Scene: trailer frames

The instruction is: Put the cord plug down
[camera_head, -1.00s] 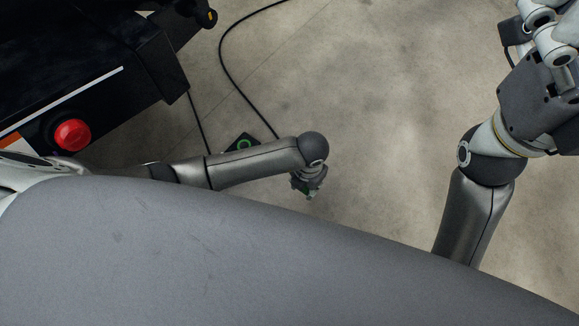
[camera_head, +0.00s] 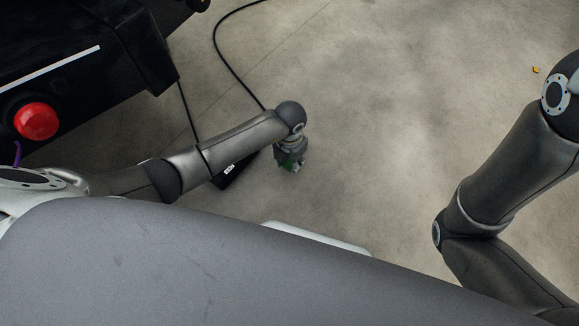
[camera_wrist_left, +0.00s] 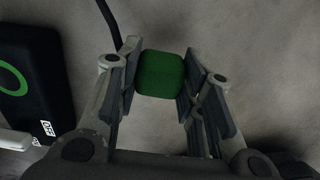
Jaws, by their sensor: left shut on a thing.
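The cord plug is a green block (camera_wrist_left: 160,74) between the fingers of my left gripper (camera_wrist_left: 160,78) in the left wrist view. The fingers close on it from both sides. In the head view my left gripper (camera_head: 290,162) points down over the concrete floor, with a bit of green (camera_head: 288,164) at its fingers. I cannot tell how far the plug is above the floor. A black cord (camera_wrist_left: 108,20) runs up behind the left finger. My right gripper is out of view; only my right arm shows at the right.
A black box with a green ring (camera_wrist_left: 30,80) lies left of my left gripper; my forearm partly hides it in the head view (camera_head: 230,172). A black machine with a red button (camera_head: 36,121) stands at the upper left. A cord (camera_head: 222,50) crosses the floor. The floor centre is clear.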

